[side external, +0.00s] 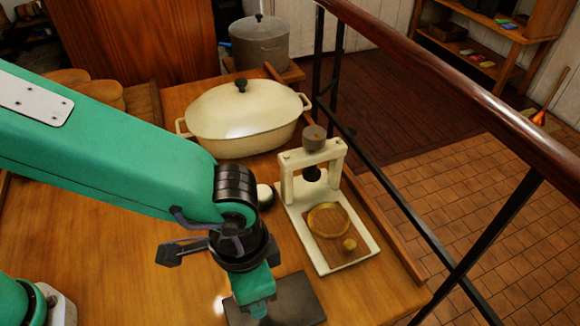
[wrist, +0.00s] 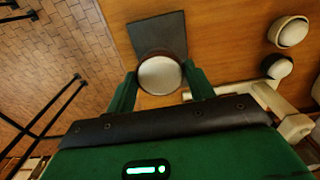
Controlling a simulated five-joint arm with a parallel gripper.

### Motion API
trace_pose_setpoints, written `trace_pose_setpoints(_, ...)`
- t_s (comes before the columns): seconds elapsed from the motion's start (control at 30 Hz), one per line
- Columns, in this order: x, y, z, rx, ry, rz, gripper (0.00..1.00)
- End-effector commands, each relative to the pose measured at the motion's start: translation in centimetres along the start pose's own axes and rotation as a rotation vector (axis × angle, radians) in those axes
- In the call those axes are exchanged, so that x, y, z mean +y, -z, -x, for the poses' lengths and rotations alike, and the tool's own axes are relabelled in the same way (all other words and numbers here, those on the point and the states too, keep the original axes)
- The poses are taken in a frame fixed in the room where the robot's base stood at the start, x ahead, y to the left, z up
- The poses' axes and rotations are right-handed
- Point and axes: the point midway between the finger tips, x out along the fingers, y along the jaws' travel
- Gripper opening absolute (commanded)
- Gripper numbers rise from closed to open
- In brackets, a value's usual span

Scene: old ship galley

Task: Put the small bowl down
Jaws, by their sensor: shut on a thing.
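The small bowl (wrist: 160,75), with a pale inside and a brown rim, is between the two green fingers of my gripper (wrist: 161,84) in the wrist view. My gripper is shut on it, one finger on each side. A flat dark slab (wrist: 158,33) lies past the bowl, and the bowl overlaps its near end in this view. In the side view my gripper (side external: 257,305) points down at the left part of the dark slab (side external: 296,299), and the bowl is hidden. I cannot tell whether the bowl touches the slab.
A cream press (side external: 289,222) stands right of my arm. A large lidded cream pot (side external: 240,125) is behind, with a grey pot (side external: 259,45) farther back. A railing (side external: 470,95) runs along the right.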

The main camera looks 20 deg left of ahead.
Motion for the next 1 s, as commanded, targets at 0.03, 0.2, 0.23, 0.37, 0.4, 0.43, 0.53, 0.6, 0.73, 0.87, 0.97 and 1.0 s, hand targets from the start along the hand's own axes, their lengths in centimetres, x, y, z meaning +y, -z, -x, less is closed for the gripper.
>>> trace_pose_setpoints(0.03,0.0,-0.3,0.0,0.001,0.0,-0.006,0.25)
trace_pose_setpoints(0.2,0.0,-0.6,-0.1,0.001,0.0,-0.015,0.25)
trace_pose_setpoints(0.23,0.0,-0.6,-0.1,0.001,0.0,-0.015,0.25)
trace_pose_setpoints(0.37,0.0,-0.7,-0.6,-0.001,0.0,-0.014,0.25)
trace_pose_setpoints(0.4,0.0,-0.6,-0.9,-0.001,0.0,-0.014,0.25)
trace_pose_setpoints(0.43,0.0,-0.6,-1.2,-0.002,0.0,-0.014,0.25)
trace_pose_setpoints(0.53,0.0,-0.7,-2.4,-0.003,0.001,-0.014,0.25)
trace_pose_setpoints(0.6,0.0,-0.7,-3.2,-0.003,0.001,-0.013,0.25)
trace_pose_setpoints(0.73,0.0,-0.6,-4.0,-0.001,0.0,-0.013,0.25)
trace_pose_setpoints(0.87,0.0,-0.6,-4.2,0.001,0.0,-0.013,0.25)
trace_pose_setpoints(0.97,0.0,-0.6,-4.5,0.0,0.0,-0.013,0.25)
trace_pose_setpoints(1.0,0.0,-0.6,-4.7,-0.001,0.0,-0.013,0.25)
